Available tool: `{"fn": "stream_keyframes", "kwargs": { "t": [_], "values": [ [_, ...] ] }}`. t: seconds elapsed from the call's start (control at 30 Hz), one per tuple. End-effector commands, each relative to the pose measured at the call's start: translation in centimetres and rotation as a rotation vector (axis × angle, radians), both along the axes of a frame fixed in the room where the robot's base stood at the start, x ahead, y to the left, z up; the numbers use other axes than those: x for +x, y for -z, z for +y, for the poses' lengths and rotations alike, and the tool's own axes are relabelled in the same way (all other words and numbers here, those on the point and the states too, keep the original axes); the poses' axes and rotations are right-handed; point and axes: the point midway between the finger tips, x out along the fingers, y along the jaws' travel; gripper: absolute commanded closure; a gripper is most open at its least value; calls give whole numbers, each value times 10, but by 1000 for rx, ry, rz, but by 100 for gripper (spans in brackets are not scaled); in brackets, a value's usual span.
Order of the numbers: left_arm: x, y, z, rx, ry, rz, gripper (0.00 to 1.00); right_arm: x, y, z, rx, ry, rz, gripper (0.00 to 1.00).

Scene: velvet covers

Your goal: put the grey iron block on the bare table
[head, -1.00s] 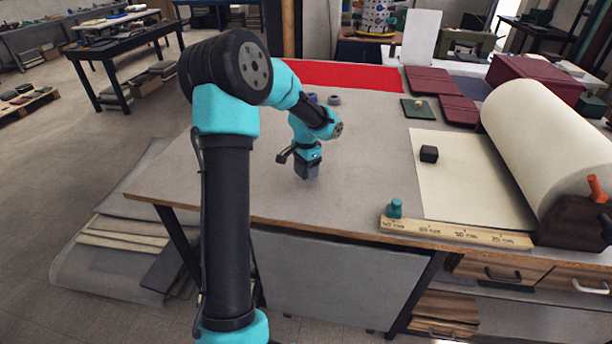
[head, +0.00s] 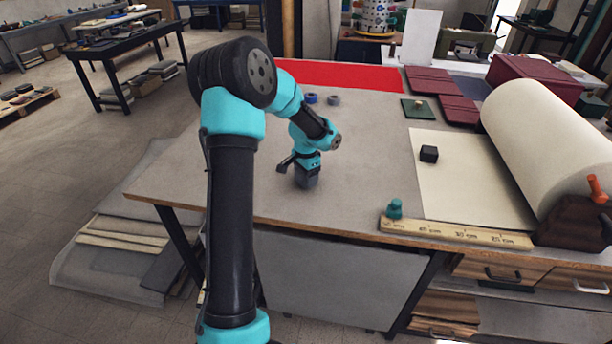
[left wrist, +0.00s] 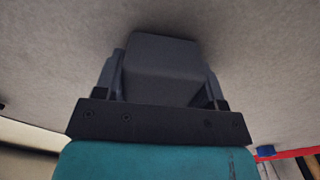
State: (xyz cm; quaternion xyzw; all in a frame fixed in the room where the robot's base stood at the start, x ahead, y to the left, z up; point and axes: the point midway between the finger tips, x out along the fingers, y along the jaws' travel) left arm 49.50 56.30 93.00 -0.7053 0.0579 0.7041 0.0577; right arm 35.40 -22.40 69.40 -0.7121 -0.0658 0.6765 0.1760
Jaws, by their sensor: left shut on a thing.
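The grey iron block (left wrist: 162,65) is between the two fingers of my left gripper (left wrist: 160,88) in the left wrist view, with grey table surface beyond it. In the head view my left gripper (head: 306,172) points down over the bare middle-left of the table (head: 260,195). The block's lower end (head: 307,183) is at or just above the tabletop; I cannot tell if it touches. The gripper is shut on the block and partly hides it. My right gripper is not in view.
A black cube (head: 429,153) sits on cream paper (head: 455,185) at the right, before a large roll (head: 550,140).

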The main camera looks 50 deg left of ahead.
Motion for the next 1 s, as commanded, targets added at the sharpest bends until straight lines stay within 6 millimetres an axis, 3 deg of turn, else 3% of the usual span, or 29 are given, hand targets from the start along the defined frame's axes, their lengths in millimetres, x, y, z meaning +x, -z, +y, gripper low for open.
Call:
{"fn": "stream_keyframes", "kwargs": {
  "t": [0.13,0.17,0.4,0.77,1.0],
  "values": [
    [0,2,0,1,0,-2,93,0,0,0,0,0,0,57],
    [0,3,0,0,0,0,33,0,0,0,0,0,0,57],
    [0,2,0,0,0,0,11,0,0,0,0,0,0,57],
    [0,-2,0,1,0,-1,11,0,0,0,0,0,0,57],
    [1,-31,0,1,1,-4,11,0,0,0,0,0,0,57]
  ]
}}
